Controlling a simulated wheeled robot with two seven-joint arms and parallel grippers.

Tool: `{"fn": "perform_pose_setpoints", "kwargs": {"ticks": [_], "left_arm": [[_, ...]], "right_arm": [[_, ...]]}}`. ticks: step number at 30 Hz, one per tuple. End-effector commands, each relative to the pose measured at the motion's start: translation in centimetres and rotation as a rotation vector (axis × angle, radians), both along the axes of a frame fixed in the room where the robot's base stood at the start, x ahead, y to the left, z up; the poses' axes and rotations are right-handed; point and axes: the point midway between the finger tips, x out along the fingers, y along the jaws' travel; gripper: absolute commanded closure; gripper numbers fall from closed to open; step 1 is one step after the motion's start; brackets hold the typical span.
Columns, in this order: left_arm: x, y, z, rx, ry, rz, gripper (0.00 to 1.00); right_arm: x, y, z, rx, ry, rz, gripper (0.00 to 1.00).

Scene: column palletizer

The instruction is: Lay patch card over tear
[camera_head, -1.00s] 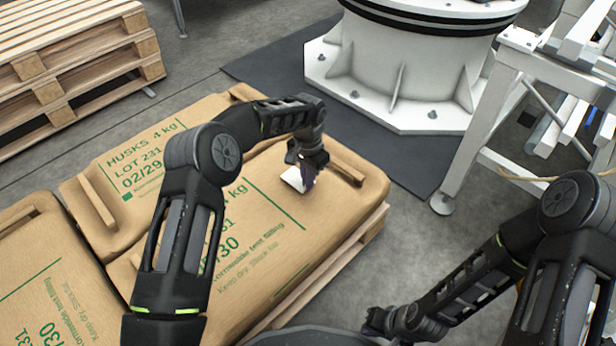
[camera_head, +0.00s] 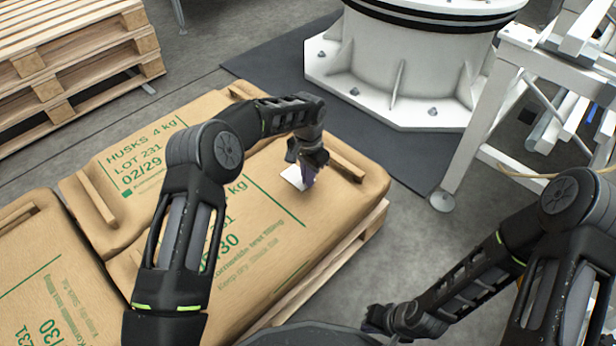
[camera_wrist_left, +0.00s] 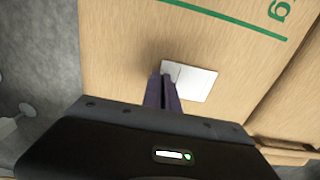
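A white card (camera_head: 294,178) lies flat on the top of the near-right brown sack (camera_head: 262,190). It also shows in the left wrist view (camera_wrist_left: 200,83), with a faint line across its left part. I see no tear; I cannot tell whether the card covers one. My left gripper (camera_head: 308,182) points down at the card's right side in the head view. In the left wrist view its purple fingers (camera_wrist_left: 163,90) are close together, with their tips at the card's edge. I cannot tell whether they touch it. My right gripper (camera_head: 374,322) hangs low, away from the sacks; its fingers are unclear.
Several printed sacks lie side by side on a wooden pallet (camera_head: 340,262). Raised tan strips lie on them, one (camera_head: 345,167) just right of my left gripper. A stack of pallets (camera_head: 75,60) stands back left. A white machine base (camera_head: 400,85) and frame (camera_head: 475,130) stand beyond.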

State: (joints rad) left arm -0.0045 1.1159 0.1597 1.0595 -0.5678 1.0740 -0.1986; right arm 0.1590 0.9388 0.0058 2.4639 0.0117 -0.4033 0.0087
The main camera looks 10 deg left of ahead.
Motion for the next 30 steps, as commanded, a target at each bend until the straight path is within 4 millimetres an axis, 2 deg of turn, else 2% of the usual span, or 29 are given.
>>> {"fn": "perform_pose_setpoints", "kwargs": {"ticks": [5, 15, 23, 26, 30], "left_arm": [[0.0, 0.0, 0.0, 0.000, 0.000, 0.000, 1.00], [0.0, 0.0, 0.0, 0.000, 0.000, 0.000, 0.71], [0.0, 0.0, 0.1, 0.000, 0.000, 0.000, 0.71], [0.0, 0.0, 0.7, 0.000, 0.000, 0.000, 0.71], [0.0, 0.0, 2.5, 0.000, -0.001, 0.001, 0.71]], "right_arm": [[0.0, 0.0, 0.0, 0.000, 0.000, 0.000, 1.00], [0.0, 0.0, 0.0, 0.000, 0.000, 0.000, 1.00], [0.0, 0.0, 0.1, 0.000, 0.000, 0.000, 1.00], [0.0, 0.0, 0.3, 0.000, 0.001, 0.000, 1.00], [-0.1, 0.0, 1.2, 0.001, 0.004, 0.001, 1.00]]}}
